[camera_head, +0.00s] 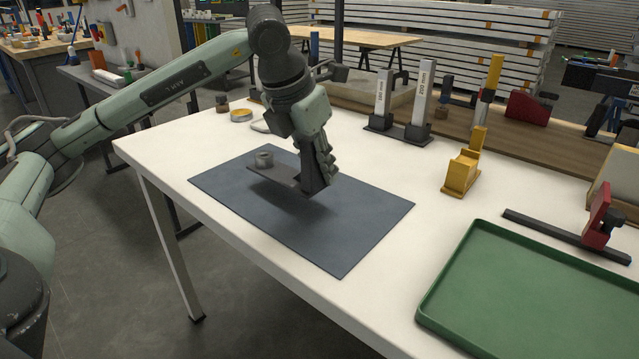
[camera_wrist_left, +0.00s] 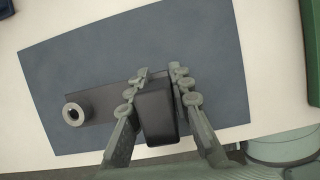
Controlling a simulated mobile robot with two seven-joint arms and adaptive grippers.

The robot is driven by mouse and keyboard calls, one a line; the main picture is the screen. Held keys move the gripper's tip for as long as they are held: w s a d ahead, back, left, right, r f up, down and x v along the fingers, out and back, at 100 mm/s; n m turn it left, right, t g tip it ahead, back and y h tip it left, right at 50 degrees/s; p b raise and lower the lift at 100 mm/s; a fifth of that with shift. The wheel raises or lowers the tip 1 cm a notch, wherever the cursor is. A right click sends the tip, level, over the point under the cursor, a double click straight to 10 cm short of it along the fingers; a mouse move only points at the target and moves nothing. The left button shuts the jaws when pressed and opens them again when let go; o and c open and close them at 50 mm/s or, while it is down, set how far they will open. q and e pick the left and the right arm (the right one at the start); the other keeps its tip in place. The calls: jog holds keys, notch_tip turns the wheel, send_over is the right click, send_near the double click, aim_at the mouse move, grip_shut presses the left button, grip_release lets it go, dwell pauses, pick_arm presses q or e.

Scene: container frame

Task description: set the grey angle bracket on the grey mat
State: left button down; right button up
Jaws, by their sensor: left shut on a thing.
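The grey angle bracket (camera_head: 276,174) is a dark flat plate with a round ring-like boss on its far left end and an upright block at the other end. My left gripper (camera_head: 318,182) points down and is shut on the upright block; in the left wrist view the fingers (camera_wrist_left: 160,74) stand on either side of that block (camera_wrist_left: 157,112). The plate (camera_wrist_left: 98,104) reaches out to the left there. The bracket is over the grey mat (camera_head: 345,240), inside its edges; whether its underside touches the mat is hard to tell. My right gripper is not in view.
A green tray (camera_head: 530,300) lies at the right front of the white table. A yellow block (camera_head: 461,172), a dark stand with two silver gauge blocks (camera_head: 398,132) and a red-jawed clamp (camera_head: 596,212) stand behind and right. The mat's right part is clear.

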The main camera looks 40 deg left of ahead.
aim_at(304, 148)
pick_arm(q)
jog(key=shift+f, duration=1.9)
jog(key=c, duration=1.4)
grip_release()
jog(key=shift+o, duration=0.2)
jog(key=v, duration=1)
jog(key=shift+r, duration=0.4)
jog(key=shift+s+r, duration=0.25)
jog(key=shift+r, duration=0.1)
jog(key=shift+s+r, duration=0.1)
jog(key=shift+r, duration=0.05)
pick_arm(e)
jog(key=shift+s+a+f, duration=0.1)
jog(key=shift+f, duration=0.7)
